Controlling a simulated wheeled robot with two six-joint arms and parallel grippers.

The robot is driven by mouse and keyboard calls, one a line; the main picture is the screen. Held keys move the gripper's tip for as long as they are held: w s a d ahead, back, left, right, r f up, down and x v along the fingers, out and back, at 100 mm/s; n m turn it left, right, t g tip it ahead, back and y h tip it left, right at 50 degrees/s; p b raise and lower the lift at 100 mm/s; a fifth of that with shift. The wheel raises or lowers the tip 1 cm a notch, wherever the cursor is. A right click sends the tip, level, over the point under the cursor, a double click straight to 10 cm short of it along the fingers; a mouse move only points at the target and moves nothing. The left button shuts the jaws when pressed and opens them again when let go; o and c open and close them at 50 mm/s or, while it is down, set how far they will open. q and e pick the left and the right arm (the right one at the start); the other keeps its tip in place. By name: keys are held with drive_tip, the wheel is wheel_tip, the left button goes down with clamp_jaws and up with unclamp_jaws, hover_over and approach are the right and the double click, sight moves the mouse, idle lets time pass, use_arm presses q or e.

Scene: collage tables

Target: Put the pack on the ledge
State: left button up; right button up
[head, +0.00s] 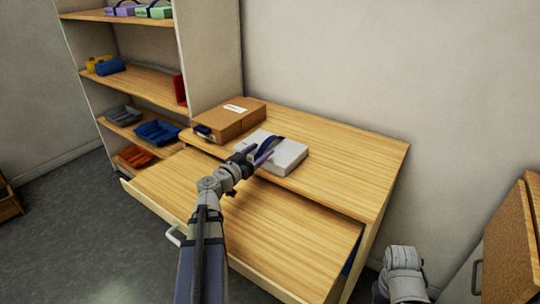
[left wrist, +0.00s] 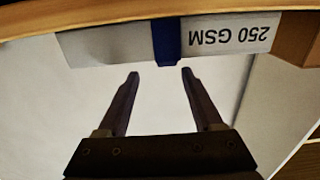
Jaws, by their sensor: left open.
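A white pack (head: 285,156) with a dark blue handle or band (head: 270,146) lies flat on the wooden ledge (head: 345,165), near its front edge. My left gripper (head: 262,156) is open at the pack's near left side. In the left wrist view its two fingers (left wrist: 160,75) point toward the blue band, which lies beyond the tips, not visibly gripped. My right gripper is out of view; only part of that arm shows at lower right.
A brown cardboard box (head: 228,120) stands left of the pack. A wide wooden drawer or pull-out board (head: 290,222) lies below and in front of the ledge. Shelves (head: 130,75) with coloured items stand at the back left. The ledge's right part is clear.

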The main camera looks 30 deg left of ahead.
sight(268, 141)
use_arm(q)
drive_tip(key=shift+w+a+f, duration=0.2)
drive_tip(key=shift+f, duration=0.1)
drive_tip(key=shift+w+d+r, duration=0.1)
drive_tip(key=shift+w, duration=1.2)
drive_tip(key=w, duration=0.3)
drive_tip(key=w+p, duration=0.1)
drive_tip(key=w, duration=0.1)
drive_tip(key=shift+w+r, duration=0.1)
drive_tip(key=shift+r, duration=0.2)
clamp_jaws()
